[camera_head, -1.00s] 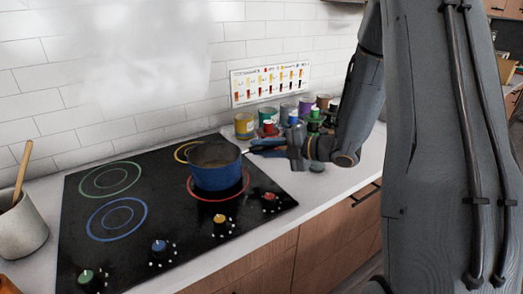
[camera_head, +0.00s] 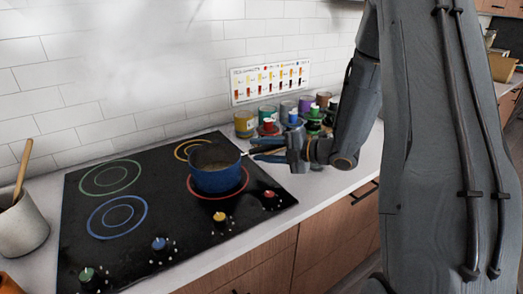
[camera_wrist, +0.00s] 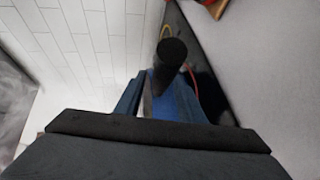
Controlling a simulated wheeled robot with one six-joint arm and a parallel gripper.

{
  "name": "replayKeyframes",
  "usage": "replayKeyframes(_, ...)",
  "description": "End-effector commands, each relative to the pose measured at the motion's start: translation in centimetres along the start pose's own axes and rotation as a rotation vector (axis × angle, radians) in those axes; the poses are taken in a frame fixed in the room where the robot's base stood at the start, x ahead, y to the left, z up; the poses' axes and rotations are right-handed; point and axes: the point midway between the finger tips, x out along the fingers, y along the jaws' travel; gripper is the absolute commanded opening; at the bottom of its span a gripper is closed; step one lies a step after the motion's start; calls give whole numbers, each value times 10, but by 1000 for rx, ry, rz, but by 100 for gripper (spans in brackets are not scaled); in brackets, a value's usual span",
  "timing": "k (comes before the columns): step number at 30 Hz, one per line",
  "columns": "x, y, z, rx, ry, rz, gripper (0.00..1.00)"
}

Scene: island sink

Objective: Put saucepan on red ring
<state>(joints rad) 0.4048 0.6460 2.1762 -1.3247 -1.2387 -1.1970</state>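The blue saucepan (camera_head: 216,179) sits on the red ring (camera_head: 219,197) at the right of the black cooktop. The ring's edge shows around its base. Its dark handle points right, toward my gripper (camera_head: 268,150). The gripper's blue fingers are spread apart at the handle, with a gap between them. In the wrist view the dark handle end (camera_wrist: 172,50) shows just beyond and between the open fingers of my gripper (camera_wrist: 170,95). Blue, likely the pan, shows behind it. Whether a finger touches the handle is hard to tell.
The cooktop (camera_head: 160,205) also has green, blue and yellow rings, with coloured knobs along its front. Several coloured cans (camera_head: 245,124) and jars stand behind my gripper by the tiled wall. A grey crock (camera_head: 20,228) with a wooden utensil stands at left.

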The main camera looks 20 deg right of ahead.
Motion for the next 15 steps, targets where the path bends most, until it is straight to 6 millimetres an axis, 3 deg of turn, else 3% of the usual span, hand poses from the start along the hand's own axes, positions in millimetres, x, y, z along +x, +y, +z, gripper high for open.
replayKeyframes(5,-12,2,1,0,-4,0,36)
replayKeyframes(15,-81,2,2,0,-6,1,36)
